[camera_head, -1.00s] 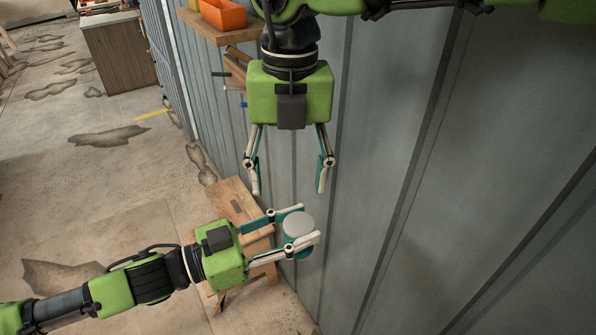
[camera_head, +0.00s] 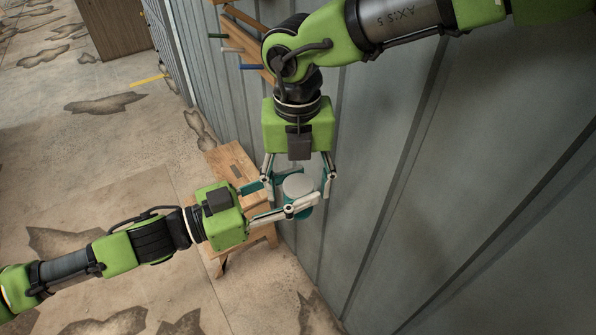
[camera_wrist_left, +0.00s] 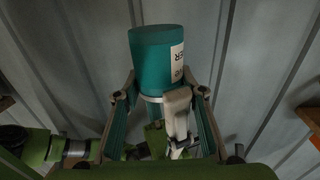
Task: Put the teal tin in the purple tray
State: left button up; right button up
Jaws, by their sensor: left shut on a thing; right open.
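The teal tin (camera_head: 298,186) shows its pale round end in the head view. In the left wrist view the tin (camera_wrist_left: 152,52) shows a teal side with a pale label. My left gripper (camera_head: 292,195) comes in from the left and is shut on the tin, holding it in the air close to the wall. My right gripper (camera_head: 299,190) comes from above, with its open fingers on either side of the tin; whether they touch it I cannot tell. I do not see the purple tray in either view.
A wooden stool (camera_head: 230,160) stands on the floor behind and below the tin. The grey corrugated wall (camera_head: 420,200) is close on the right. Wooden shelving with pegs (camera_head: 240,45) is on the wall beyond the right gripper. The floor at left is open.

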jog(key=c, duration=1.3)
pick_arm(q)
jog(key=o, duration=1.3)
jog(key=shift+c, duration=0.2)
